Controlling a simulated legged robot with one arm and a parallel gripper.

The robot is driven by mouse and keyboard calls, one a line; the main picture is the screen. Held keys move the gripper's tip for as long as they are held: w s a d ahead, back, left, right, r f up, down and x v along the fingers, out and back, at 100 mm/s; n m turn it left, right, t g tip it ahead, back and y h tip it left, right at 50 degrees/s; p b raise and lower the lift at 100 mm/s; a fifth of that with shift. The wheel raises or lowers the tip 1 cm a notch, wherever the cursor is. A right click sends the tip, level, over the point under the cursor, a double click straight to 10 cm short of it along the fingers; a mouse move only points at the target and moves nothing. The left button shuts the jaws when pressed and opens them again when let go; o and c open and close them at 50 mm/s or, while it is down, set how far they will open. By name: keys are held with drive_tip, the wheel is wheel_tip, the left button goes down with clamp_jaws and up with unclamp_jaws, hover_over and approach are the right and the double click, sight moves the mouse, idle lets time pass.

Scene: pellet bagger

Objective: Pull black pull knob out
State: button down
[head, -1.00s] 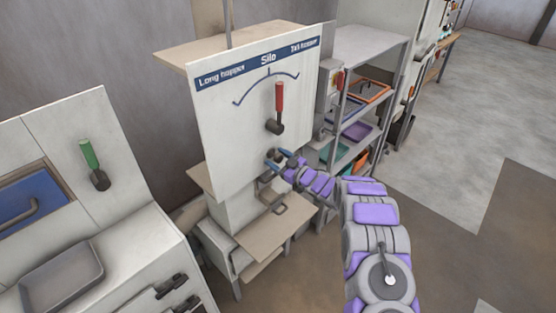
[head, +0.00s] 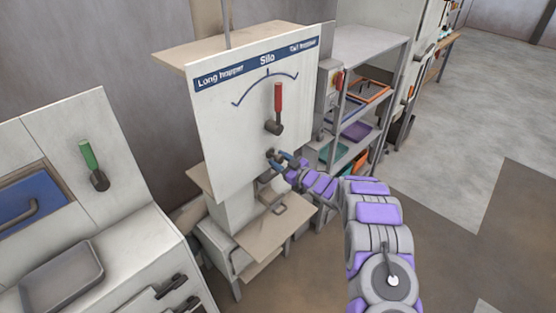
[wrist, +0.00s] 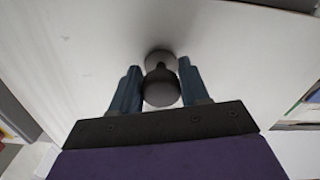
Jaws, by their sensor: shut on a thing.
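The black pull knob (wrist: 161,88) sticks out from the white panel, with a round base behind it, in the wrist view. My gripper (wrist: 160,90) has its two blue fingers on either side of the knob, shut on it. In the head view my gripper (head: 277,158) is at the lower part of the white panel (head: 225,125), below the red lever. The knob is small there and partly hidden by the fingers.
A red-handled lever (head: 277,105) stands above my gripper on the panel. A wooden shelf (head: 270,225) juts out below. A green-handled lever (head: 92,165) is on the left machine. A metal rack (head: 370,50) with trays stands at right.

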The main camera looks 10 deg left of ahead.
drive_tip(key=shift+v, duration=0.8)
drive_tip(key=shift+f, duration=0.1)
drive_tip(key=c, duration=0.9)
unclamp_jaws()
drive_tip(key=shift+o, duration=1.4)
drive_tip(key=shift+d, duration=0.15)
drive_tip(key=p+v, duration=0.1)
drive_tip(key=v, duration=1.6)
drive_tip(key=shift+s+d, duration=0.15)
drive_tip(key=shift+d, duration=0.1)
